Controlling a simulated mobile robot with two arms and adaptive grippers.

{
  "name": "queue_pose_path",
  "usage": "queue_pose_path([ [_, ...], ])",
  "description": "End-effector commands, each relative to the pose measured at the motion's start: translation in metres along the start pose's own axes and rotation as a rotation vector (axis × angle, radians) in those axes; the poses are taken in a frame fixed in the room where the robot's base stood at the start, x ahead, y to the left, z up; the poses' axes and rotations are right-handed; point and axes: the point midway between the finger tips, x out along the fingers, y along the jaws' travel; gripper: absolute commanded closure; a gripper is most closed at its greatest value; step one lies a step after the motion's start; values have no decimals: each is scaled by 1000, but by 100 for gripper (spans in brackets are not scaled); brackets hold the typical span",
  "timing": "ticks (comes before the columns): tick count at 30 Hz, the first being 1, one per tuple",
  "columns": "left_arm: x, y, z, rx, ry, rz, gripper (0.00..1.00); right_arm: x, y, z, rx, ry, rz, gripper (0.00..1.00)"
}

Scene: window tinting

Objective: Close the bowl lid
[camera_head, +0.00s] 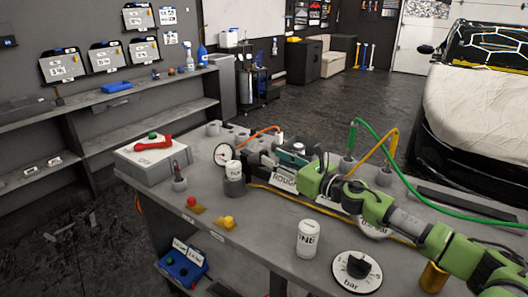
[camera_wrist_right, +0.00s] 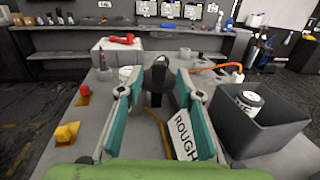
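My right gripper (camera_head: 262,155) reaches in from the right over the workbench, low above its top. In the right wrist view its two teal-padded fingers (camera_wrist_right: 161,85) stand wide apart. A dark rounded piece (camera_wrist_right: 159,77) shows between and just beyond the fingertips; I cannot tell whether it is the bowl lid or whether it is touched. A grey cup (camera_head: 235,187) with a white can (camera_head: 233,167) in it stands left of the gripper. A label reading ROUGH (camera_wrist_right: 184,136) is partly hidden by the right-hand finger. My left gripper is not in view.
A dark open box (camera_wrist_right: 256,135) holding a white can (camera_wrist_right: 249,99) is close on the gripper's right in the wrist view.

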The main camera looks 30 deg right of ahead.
Motion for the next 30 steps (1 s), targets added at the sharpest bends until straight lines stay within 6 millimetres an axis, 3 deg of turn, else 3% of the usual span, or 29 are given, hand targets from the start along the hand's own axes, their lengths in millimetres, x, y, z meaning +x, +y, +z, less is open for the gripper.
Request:
queue_pose_path([
  [12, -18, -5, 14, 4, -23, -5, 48, 43, -1, 2, 2, -2, -1, 67],
  [26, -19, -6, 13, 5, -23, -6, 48, 52, 0, 0, 0, 0, 1, 67],
  [27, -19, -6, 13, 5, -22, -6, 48, 52, 0, 0, 0, 0, 1, 69],
  [30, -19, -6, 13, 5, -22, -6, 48, 52, 0, 0, 0, 0, 1, 95],
])
